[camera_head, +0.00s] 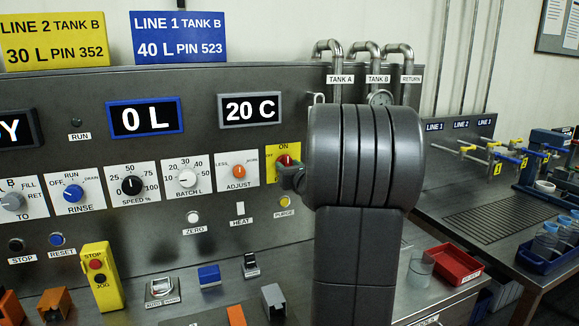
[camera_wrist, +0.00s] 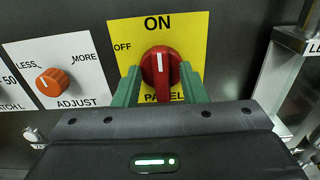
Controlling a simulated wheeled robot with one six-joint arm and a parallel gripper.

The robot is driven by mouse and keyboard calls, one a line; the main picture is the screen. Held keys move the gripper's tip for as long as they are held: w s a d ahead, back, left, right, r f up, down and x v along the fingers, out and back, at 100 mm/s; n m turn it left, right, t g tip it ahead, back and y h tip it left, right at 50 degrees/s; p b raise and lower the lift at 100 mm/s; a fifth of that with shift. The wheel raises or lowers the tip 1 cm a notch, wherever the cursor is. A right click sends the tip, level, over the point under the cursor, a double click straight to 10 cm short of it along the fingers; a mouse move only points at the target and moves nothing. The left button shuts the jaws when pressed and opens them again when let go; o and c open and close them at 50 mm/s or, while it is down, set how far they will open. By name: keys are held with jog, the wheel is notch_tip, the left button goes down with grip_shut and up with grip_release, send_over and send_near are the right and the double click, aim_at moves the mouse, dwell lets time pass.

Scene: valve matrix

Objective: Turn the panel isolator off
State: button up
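The panel isolator is a red knob (camera_wrist: 161,68) on a yellow plate (camera_wrist: 192,32), marked ON at the top and OFF at the upper left. The white line on the knob stands upright, toward ON. In the head view the knob (camera_head: 284,160) sits at the right end of the control row, partly hidden by my gripper (camera_head: 290,177). In the wrist view my gripper (camera_wrist: 160,82) has its green fingers on either side of the knob. The fingers are apart, with yellow plate showing between them and the knob's lower part. Contact at the knob's edges cannot be told.
The orange ADJUST knob (camera_wrist: 54,82) is close on the left, with the BATCH L knob (camera_head: 187,178) beyond it. A PURGE button (camera_head: 285,201) sits below the yellow plate. Metal pipes (camera_head: 374,65) rise above the panel. A red tray (camera_head: 453,264) stands at the right.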

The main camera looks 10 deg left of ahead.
grip_shut()
jog(key=shift+f+n+b, duration=0.15)
jog(key=shift+n+b, duration=0.25)
jog(key=shift+b, duration=0.2)
jog(key=shift+s+a+f+n+b, duration=0.1)
jog(key=shift+a+f+n+b, duration=0.05)
jog(key=shift+n+b, duration=4.05)
jog(key=shift+s+a+f+n+b, duration=0.1)
jog(key=shift+n+b, duration=3.85)
jog(key=shift+n, duration=0.35)
grip_release()
